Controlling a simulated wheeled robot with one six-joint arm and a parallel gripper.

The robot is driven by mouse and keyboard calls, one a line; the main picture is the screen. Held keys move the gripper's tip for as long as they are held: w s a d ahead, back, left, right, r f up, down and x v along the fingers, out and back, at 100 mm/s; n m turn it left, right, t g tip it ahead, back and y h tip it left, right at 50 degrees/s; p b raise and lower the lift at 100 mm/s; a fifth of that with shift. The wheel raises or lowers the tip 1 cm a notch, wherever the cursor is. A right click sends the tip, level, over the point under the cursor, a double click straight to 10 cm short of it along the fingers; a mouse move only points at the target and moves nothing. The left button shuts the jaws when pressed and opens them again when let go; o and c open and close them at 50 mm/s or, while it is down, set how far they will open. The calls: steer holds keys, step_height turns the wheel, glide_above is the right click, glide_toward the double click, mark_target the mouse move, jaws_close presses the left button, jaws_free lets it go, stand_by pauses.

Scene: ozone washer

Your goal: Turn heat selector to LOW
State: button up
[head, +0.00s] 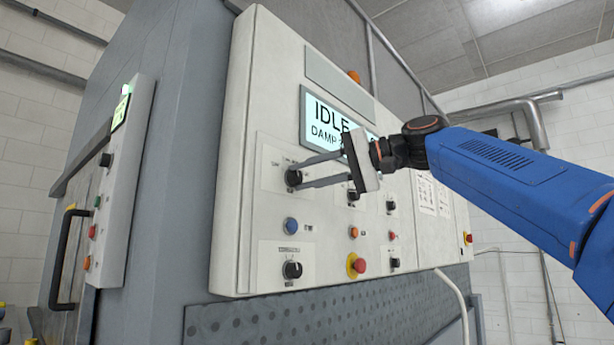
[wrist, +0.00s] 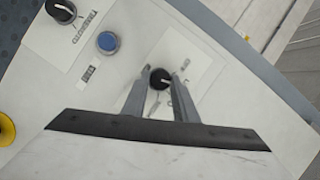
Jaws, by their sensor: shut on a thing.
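The heat selector appears to be the black rotary knob (head: 293,177) on a white label plate at the upper left of the control panel. In the wrist view the same knob (wrist: 159,79) sits between my fingers, with a light pointer line on its face. My gripper (head: 298,171) is shut on this knob, one finger on each side. It also shows in the wrist view (wrist: 160,82). The label text around the knob is too small and partly covered to read, so its setting cannot be told. The display (head: 325,120) above reads IDLE and is partly hidden by my gripper.
Below the knob are a blue button (head: 291,225) and another black knob (head: 292,269). Further right are an orange button (head: 353,232), a red-on-yellow stop button (head: 356,265) and more knobs. A side panel (head: 112,190) and a black door handle (head: 68,258) are at left.

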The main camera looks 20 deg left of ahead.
steer(key=shift+f, duration=0.1)
stand_by(0.4)
steer(key=o, duration=1.1)
steer(key=shift+c, duration=0.2)
steer(key=d+r, duration=0.3)
steer(key=d, duration=1.4)
steer(key=shift+s, duration=0.4)
steer(key=shift+d, duration=0.1)
